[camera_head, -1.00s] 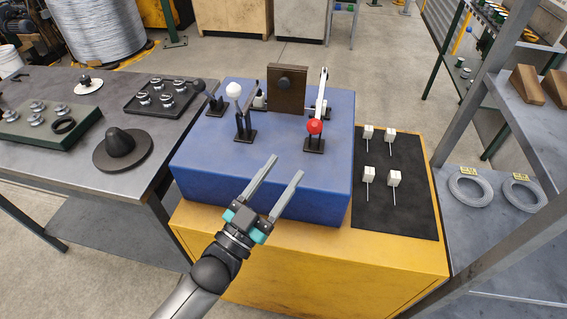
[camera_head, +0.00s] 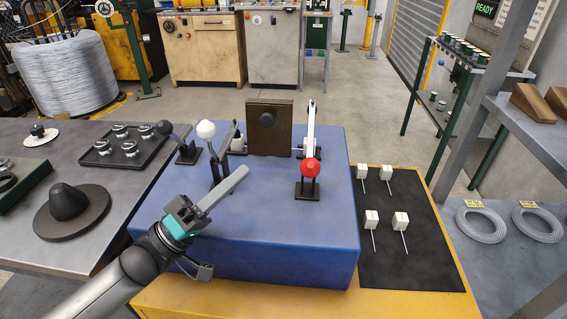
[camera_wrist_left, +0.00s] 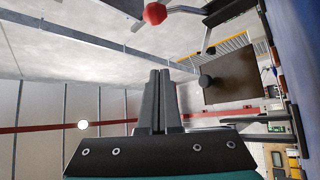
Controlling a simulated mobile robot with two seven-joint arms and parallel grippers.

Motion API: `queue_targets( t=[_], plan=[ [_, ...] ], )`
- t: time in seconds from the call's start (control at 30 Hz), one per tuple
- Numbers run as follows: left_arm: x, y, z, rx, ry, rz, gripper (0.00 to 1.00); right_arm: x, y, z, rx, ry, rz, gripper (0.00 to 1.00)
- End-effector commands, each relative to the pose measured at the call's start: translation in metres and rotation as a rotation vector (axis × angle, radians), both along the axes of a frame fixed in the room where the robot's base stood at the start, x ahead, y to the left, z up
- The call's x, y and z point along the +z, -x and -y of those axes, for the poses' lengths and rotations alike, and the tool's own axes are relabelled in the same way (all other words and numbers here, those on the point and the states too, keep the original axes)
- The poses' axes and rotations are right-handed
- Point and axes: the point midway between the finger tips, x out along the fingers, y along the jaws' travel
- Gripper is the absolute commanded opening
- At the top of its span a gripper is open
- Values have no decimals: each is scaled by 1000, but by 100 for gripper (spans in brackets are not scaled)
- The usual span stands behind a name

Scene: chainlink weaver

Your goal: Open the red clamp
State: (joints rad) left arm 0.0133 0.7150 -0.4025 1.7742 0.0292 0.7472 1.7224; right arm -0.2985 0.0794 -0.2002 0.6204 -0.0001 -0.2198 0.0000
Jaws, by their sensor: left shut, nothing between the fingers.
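The red clamp shows as a red ball knob (camera_head: 310,168) on a lever with a black base (camera_head: 307,190), at the right of the blue block (camera_head: 270,220). Its light metal arm (camera_head: 310,125) stands up behind the knob. In the left wrist view the red knob (camera_wrist_left: 155,13) is at the top, apart from the fingers. My left gripper (camera_head: 243,172) is shut and empty, over the front left of the blue block, left of the red knob and not touching it. In the left wrist view its fingers (camera_wrist_left: 160,100) are together. My right gripper is not in view.
A white-knobbed clamp (camera_head: 206,130) stands left on the block, close to my left fingers. A brown plate (camera_head: 270,128) stands at the back between the clamps. A black mat (camera_head: 400,220) with white-headed pins lies to the right. A dark cone (camera_head: 68,205) is at left.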

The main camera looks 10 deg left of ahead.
Motion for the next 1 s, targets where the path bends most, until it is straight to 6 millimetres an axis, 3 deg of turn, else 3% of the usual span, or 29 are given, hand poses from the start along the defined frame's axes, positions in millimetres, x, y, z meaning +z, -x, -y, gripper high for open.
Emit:
queue_targets(
  t=[0.17,0.67,0.73,1.0],
  plan=[
    [7,-5,7,-18,14,-10,0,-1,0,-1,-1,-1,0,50],
    [52,-55,71,-16,13,-8,0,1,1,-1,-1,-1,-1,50],
    [40,-46,75,-16,12,-17,0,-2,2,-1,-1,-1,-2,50],
    [26,-29,86,-14,11,-13,0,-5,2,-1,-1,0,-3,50]
  ],
)
